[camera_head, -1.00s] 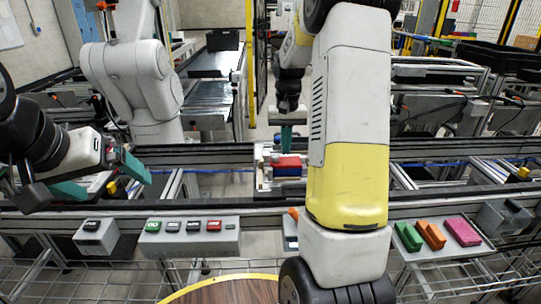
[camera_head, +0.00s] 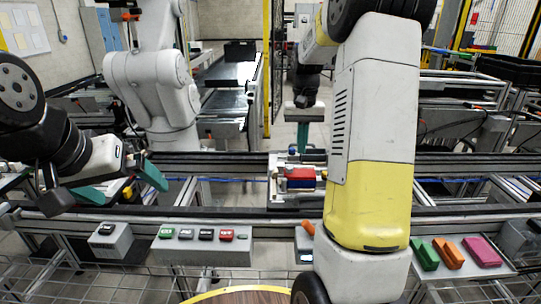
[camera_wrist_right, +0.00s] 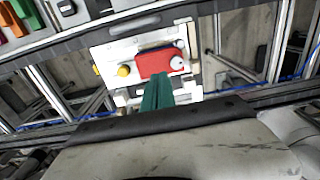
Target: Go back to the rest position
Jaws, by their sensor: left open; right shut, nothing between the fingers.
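My left gripper (camera_head: 122,186) is open and empty over the conveyor at the left, its two teal fingers spread apart. My right gripper (camera_head: 302,137) is shut and empty above the far side of the white pallet fixture (camera_head: 279,189) on the conveyor. Its teal fingers also show in the right wrist view (camera_wrist_right: 157,93), pressed together. A red block (camera_head: 300,174) sits in the fixture with a blue part (camera_head: 300,184) below it. The red block also shows in the right wrist view (camera_wrist_right: 153,63). My right arm covers the area just right of the fixture.
A grey button box (camera_head: 203,245) and a smaller box (camera_head: 110,241) stand in front of the conveyor. Green (camera_head: 424,254), orange (camera_head: 449,252) and pink (camera_head: 482,251) blocks lie at the front right. A white robot arm (camera_head: 155,80) stands behind the conveyor.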

